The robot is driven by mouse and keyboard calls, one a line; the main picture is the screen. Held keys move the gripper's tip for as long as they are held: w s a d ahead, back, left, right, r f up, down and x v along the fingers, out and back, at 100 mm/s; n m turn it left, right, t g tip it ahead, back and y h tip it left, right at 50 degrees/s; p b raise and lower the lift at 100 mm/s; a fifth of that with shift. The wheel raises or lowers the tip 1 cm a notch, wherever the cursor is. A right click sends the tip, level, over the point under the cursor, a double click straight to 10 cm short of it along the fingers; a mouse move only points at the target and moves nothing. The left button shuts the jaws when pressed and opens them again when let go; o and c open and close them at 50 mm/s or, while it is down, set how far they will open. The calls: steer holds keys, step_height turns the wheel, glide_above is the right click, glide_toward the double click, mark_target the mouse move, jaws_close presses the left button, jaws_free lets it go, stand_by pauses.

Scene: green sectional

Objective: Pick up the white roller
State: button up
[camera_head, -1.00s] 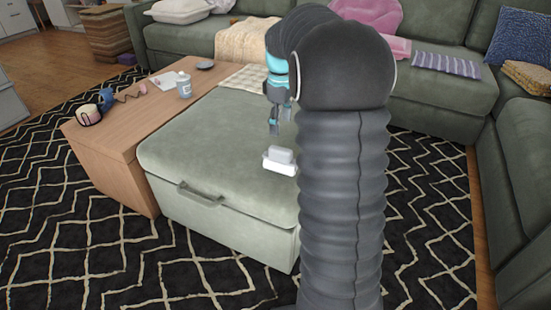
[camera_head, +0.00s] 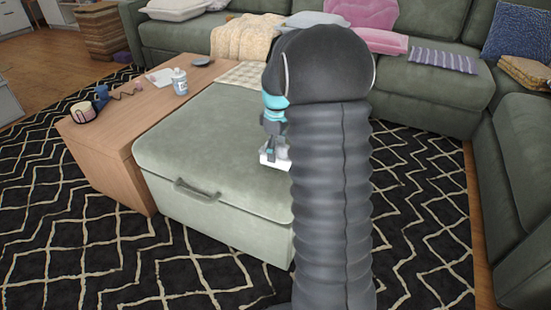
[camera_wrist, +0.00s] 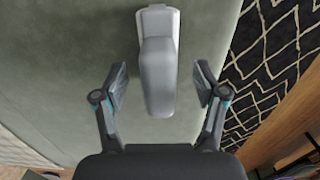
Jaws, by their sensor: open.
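The white roller (camera_wrist: 157,72) lies on the green ottoman (camera_head: 215,140), with a white head and a grey-white handle or cover. In the wrist view it lies lengthwise, its near end between the two fingers of my gripper (camera_wrist: 161,88). The fingers are open, one on each side, with a gap to the roller on both sides. In the head view my gripper (camera_head: 273,148) is down at the roller, whose white edge (camera_head: 268,160) shows below the fingers. My arm hides the rest of it.
A folded checked cloth (camera_head: 240,74) lies at the ottoman's back. Green sofas (camera_head: 440,85) stand behind and right.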

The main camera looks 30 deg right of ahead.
steer(key=shift+f, duration=1.3)
steer(key=c, duration=1.3)
steer(key=shift+r, duration=0.1)
steer(key=shift+r, duration=0.6)
steer(key=r, duration=0.2)
steer(key=d+r, duration=0.1)
steer(key=shift+s+r, duration=0.25)
steer(key=shift+s, duration=0.15)
steer(key=s+d+r, duration=0.6)
steer(key=s+d, duration=0.1)
steer(key=shift+d, duration=0.4)
steer(key=shift+r, duration=0.1)
